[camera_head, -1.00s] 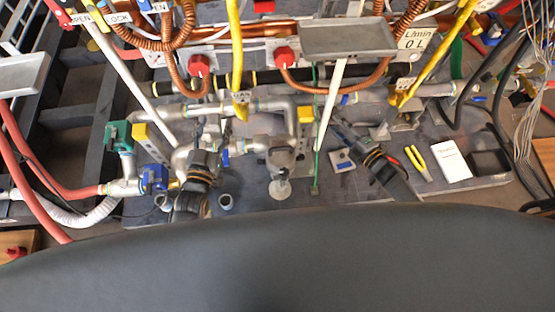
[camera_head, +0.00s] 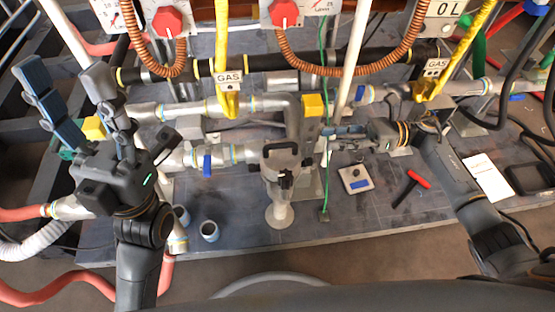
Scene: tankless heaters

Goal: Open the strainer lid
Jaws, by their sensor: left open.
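The strainer (camera_head: 279,192) is a grey metal body standing upright near the middle of the bench, joined to the silver pipe. Its lid (camera_head: 281,149) is on top, and a black handle (camera_head: 286,180) shows at the front. My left gripper (camera_head: 64,76) is open and empty, raised left of the strainer with its fingers spread upward in the picture. My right gripper (camera_head: 325,134) lies to the right of the strainer, its fingers pointing left towards it and apart from the lid. I see those fingers nearly edge-on, so their gap is unclear.
A yellow gas valve handle (camera_head: 229,104) and a yellow block (camera_head: 313,105) are behind the strainer. A blue valve handle (camera_head: 207,164) is to its left. Grey cups (camera_head: 210,231), a red-handled hammer (camera_head: 412,183), a small plate (camera_head: 355,180) and a white paper (camera_head: 487,177) lie on the bench.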

